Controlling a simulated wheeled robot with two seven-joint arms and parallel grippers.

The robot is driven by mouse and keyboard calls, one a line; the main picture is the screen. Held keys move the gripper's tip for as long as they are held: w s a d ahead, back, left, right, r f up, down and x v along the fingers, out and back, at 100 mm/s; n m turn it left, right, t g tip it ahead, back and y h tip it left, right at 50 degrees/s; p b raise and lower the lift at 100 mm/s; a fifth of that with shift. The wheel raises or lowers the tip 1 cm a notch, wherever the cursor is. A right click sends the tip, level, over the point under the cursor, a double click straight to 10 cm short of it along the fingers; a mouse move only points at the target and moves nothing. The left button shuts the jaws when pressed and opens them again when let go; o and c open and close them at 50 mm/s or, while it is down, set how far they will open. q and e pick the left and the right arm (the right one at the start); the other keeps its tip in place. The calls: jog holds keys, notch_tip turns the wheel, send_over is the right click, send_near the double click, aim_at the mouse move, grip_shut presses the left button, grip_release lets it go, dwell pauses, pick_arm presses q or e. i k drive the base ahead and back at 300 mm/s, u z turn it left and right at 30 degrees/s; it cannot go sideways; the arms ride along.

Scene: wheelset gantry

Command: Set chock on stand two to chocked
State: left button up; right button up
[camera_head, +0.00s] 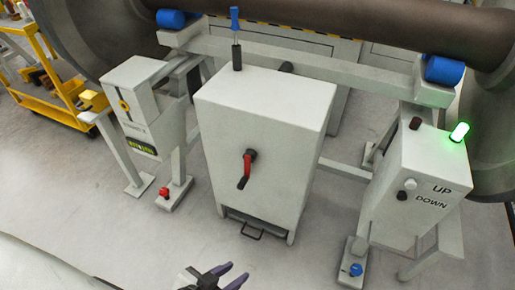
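No part is clearly marked as the chock, and I cannot read which stand is stand two. The left stand's box (137,97) carries a yellow dial and a small label too blurred to read. A red knob (164,192) sits on its foot. The right stand's box (417,185) is marked UP and DOWN, and a blue knob (356,269) sits on its foot. The middle cabinet (260,115) has a red crank handle (246,170) pointing down. My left gripper (214,272) is at the bottom edge, fingers apart and empty, well in front of the cabinet. My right gripper is out of view.
A wheelset axle (350,18) lies above blue rollers (444,70) on a grey beam. A green lamp (459,132) glows on the right box. A blue-handled lever (236,22) stands on the cabinet. A yellow cart (45,105) is at left.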

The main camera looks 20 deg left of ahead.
aim_at(94, 101)
jog(key=u, duration=2.55)
jog(key=i, duration=5.25)
jog(key=z, duration=5.15)
